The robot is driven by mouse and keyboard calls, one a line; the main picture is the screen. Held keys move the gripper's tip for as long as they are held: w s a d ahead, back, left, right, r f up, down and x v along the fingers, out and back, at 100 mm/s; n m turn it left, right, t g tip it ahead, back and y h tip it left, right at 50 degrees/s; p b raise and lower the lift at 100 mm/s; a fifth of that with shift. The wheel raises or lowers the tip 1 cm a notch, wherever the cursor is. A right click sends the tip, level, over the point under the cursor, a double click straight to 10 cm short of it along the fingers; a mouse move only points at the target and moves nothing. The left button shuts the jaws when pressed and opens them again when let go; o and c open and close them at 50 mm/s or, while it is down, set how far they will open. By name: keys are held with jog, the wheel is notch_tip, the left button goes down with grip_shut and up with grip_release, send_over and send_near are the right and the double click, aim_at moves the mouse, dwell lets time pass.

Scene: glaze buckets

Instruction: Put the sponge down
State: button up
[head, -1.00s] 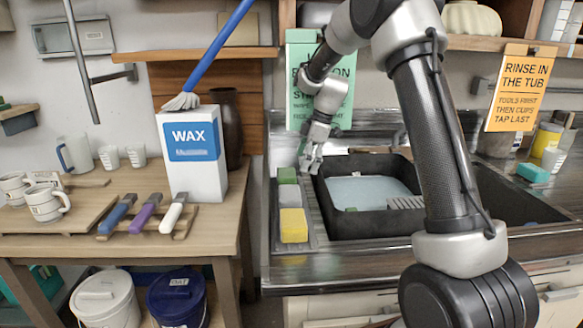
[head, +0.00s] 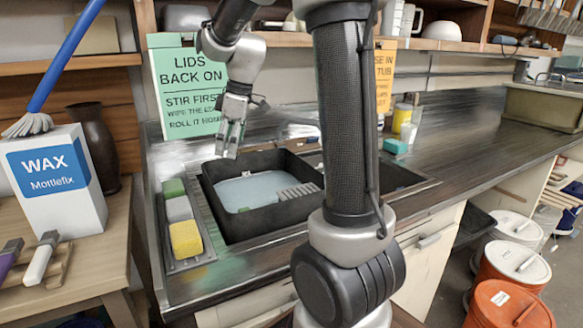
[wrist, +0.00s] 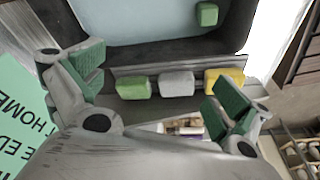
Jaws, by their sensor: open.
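A green sponge (head: 174,188), a grey sponge (head: 179,209) and a yellow sponge (head: 186,239) sit in a row in a narrow dark tray (head: 206,243) left of the black tub. They also show in the wrist view: green (wrist: 133,87), grey (wrist: 176,83), yellow (wrist: 224,79). A small green block (wrist: 207,14) is in the tub, in or on the pale blue liquid. My gripper (head: 231,152) is above the back left of the tub, clear of the sponges. Its green-padded fingers (wrist: 158,92) are wide apart with nothing between them.
The black tub (head: 250,235) sits in the sink, with a grey ribbed piece (head: 297,191) inside. A teal block (head: 395,146) and a yellow cup (head: 402,117) stand behind on the counter. A wax box (head: 60,185) stands left. Lidded buckets (head: 513,268) are on the right floor.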

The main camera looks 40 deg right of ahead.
jog(key=s+d+r+m+t+h, duration=0.1)
jog(key=s+m, duration=0.4)
jog(key=s, duration=0.7)
jog(key=s+d+m+t+h, duration=0.1)
jog(key=s+m, duration=0.4)
jog(key=s, duration=0.7)
jog(key=shift+s+r+m+t, duration=0.3)
jog(key=shift+r, duration=0.05)
jog(key=shift+c, duration=0.4)
